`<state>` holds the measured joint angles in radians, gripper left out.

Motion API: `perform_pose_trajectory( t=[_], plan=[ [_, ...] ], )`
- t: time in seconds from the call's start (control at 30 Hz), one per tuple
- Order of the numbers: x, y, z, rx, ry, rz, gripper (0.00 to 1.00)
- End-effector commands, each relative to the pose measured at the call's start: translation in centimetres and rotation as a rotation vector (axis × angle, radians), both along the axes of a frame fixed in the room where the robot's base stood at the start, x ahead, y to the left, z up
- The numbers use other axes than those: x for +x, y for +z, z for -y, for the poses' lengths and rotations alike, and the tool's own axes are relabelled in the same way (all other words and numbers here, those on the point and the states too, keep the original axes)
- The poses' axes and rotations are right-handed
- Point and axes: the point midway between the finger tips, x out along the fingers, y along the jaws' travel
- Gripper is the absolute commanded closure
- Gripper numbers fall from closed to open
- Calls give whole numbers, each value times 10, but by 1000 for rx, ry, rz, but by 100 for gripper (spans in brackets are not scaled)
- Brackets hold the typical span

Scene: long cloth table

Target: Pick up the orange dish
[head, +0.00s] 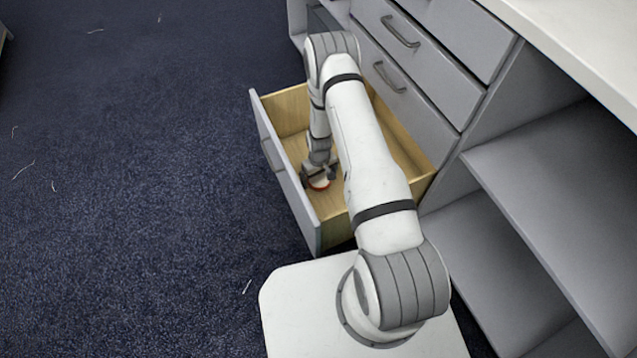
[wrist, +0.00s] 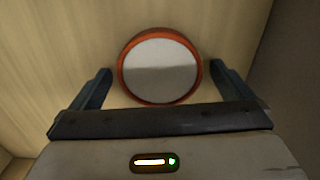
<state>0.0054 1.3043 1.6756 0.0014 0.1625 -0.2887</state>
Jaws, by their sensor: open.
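The orange dish (wrist: 160,98) is round with an orange rim and a pale grey-white inside. It lies on the wooden floor of an open drawer (head: 292,112). In the head view the dish (head: 319,184) shows partly, below my gripper (head: 318,173). In the wrist view my gripper (wrist: 160,84) is open, with one dark finger on each side of the dish. Small gaps show between the fingers and the rim. The near edge of the dish reaches the gripper's dark bar in the picture. I cannot tell the height of the fingertips above the drawer floor.
The drawer's grey front panel (head: 285,175) stands close to the left of my gripper. The cabinet with other closed drawers (head: 425,50) is at the right, beside open grey shelves (head: 545,150). Dark blue carpet (head: 130,200) is open at the left.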

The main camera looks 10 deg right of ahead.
Motion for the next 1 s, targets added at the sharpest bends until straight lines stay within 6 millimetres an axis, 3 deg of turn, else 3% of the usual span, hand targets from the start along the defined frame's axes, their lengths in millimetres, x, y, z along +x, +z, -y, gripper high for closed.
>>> perform_pose_trajectory(
  t=[0.27,1.0],
  plan=[
    [1,-4,0,1,0,2,1],
    [0,-4,-1,0,2,1,61]
  ],
)
